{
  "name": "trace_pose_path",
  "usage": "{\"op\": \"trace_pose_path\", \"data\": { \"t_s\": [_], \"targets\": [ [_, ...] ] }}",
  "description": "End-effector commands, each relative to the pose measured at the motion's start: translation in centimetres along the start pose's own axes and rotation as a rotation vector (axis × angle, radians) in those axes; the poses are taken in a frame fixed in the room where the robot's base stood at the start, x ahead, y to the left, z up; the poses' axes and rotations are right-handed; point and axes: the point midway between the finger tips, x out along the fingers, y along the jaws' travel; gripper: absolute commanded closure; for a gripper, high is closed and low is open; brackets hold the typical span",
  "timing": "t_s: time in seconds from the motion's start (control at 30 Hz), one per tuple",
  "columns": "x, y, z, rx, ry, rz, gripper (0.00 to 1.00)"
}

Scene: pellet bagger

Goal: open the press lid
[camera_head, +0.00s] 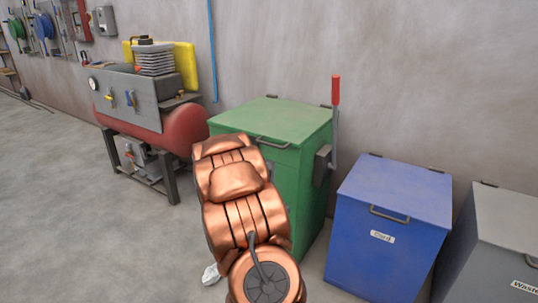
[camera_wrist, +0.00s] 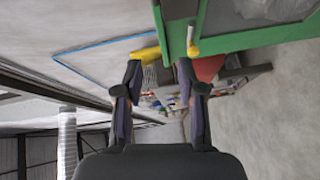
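The press looks to be the green box (camera_head: 307,190); its flat green lid (camera_head: 270,118) lies closed on top, with a dark bar handle (camera_head: 273,142) at the front edge. A lever with a red grip (camera_head: 335,90) stands upright on its right side. In the head view my copper-coloured arm covers the front left of the box and hides my gripper. In the wrist view my gripper (camera_wrist: 159,64) is open with nothing between its fingers. Green edges (camera_wrist: 255,42) and a pale yellow rod end (camera_wrist: 193,47) show just beyond the right finger; contact cannot be told.
A blue lidded bin (camera_head: 385,250) and a grey bin (camera_head: 495,235) stand to the right. A red compressor tank (camera_head: 185,128) stands on a frame to the left. The wall runs close behind. Open floor (camera_head: 90,230) lies at left.

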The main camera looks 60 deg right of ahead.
Motion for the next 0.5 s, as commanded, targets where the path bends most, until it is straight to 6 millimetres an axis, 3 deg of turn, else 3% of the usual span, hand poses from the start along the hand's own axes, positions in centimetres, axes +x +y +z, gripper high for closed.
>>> {"op": "trace_pose_path", "data": {
  "t_s": [0.03, 0.2, 0.3, 0.5],
  "targets": [
    [1.0, -1.2, 2.1, -0.043, -0.030, 0.047, 0.61],
    [2.6, -1.3, 6.5, -0.167, -0.102, 0.181, 0.61],
    [3.0, -1.3, 7.9, -0.210, -0.128, 0.221, 0.61],
    [3.4, -0.8, 8.6, -0.234, -0.143, 0.250, 0.61]
  ]
}}
